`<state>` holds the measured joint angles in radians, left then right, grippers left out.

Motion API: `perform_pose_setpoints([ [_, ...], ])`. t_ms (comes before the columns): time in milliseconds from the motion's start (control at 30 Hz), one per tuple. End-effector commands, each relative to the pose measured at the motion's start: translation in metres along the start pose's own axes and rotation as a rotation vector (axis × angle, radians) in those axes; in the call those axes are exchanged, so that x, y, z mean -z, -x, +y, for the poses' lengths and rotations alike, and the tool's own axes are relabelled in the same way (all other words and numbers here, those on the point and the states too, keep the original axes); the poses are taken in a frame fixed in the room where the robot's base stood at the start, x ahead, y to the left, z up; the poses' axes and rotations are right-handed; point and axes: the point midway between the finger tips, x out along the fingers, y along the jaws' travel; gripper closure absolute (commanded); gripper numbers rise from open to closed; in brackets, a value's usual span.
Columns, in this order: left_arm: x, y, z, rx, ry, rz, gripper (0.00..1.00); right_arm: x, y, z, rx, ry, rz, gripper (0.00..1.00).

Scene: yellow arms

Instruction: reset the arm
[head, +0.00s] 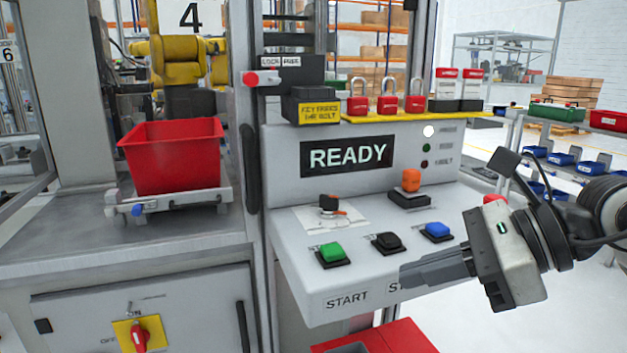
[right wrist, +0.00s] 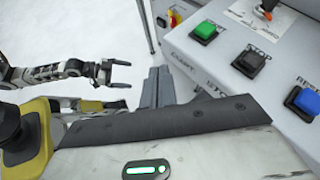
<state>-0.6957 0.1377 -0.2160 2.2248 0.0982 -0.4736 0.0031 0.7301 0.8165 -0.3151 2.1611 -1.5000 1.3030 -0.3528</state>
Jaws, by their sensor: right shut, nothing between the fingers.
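The grey control panel (head: 290,268) has a green button (head: 331,252) by START, a black button (head: 387,241) and a blue button (head: 437,230). In the right wrist view the blue button (right wrist: 303,100) is by a partly cut-off RESET label. The display (head: 347,156) reads READY. The yellow arm (head: 170,60) stands behind, in the cell. My right gripper (head: 404,277) is shut and empty over the panel's front edge, in front of the black and blue buttons, covering part of the STOP label. My left gripper (right wrist: 122,74) shows only in the right wrist view, open and empty.
An orange knob (head: 411,180) and a black selector (head: 328,203) stand on the panel. Red padlocks (head: 388,104) line the yellow shelf above. A red bin (head: 172,157) sits at left. A red box (head: 400,338) lies below the panel.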

Motion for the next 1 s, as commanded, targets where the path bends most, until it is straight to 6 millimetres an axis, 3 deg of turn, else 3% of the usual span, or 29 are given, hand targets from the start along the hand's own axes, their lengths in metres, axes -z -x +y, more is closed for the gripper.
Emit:
perform_pose_setpoints([
  [100,-0.004,0.000,-0.001,0.002,-0.001,-0.011,0.00,-0.011,-0.023,0.027,-0.162,-0.192,-0.206,1.00],
  [200,-0.008,-0.001,-0.001,0.005,-0.002,-0.023,0.00,-0.025,-0.034,0.044,-0.305,-0.439,-0.429,1.00],
  [300,-0.010,0.000,-0.001,0.006,-0.004,-0.030,0.00,-0.033,-0.034,0.042,-0.443,-0.827,-0.711,1.00],
  [367,-0.011,0.000,-0.002,0.008,-0.005,-0.033,0.00,-0.024,-0.033,0.029,-0.500,-1.117,-0.888,1.00],
  [467,-0.014,0.000,-0.002,0.010,-0.007,-0.041,0.00,0.022,-0.037,0.000,-0.527,-1.641,-1.152,1.00],
  [533,-0.017,-0.001,-0.003,0.012,-0.009,-0.049,0.00,0.074,-0.049,-0.011,-0.495,-2.012,-1.299,1.00],
  [633,-0.020,-0.001,-0.004,0.014,-0.012,-0.055,0.00,0.147,-0.070,-0.003,-0.406,-2.451,-1.434,1.00],
  [700,-0.019,-0.002,-0.004,0.016,-0.014,-0.056,0.00,0.194,-0.085,0.015,-0.319,-2.719,-1.493,1.00],
  [733,-0.019,-0.002,-0.004,0.017,-0.016,-0.055,0.00,0.211,-0.091,0.025,0.268,2.694,1.442,1.00],
  [800,-0.019,-0.004,-0.005,0.018,-0.019,-0.055,0.00,0.246,-0.104,0.050,0.156,2.557,1.293,1.00],
  [900,-0.019,-0.006,-0.006,0.020,-0.022,-0.055,0.00,0.280,-0.118,0.085,0.046,2.402,1.134,1.00],
  [1000,-0.019,-0.006,-0.006,0.020,-0.023,-0.055,0.00,0.299,-0.126,0.110,-0.017,2.303,1.036,1.00],
])
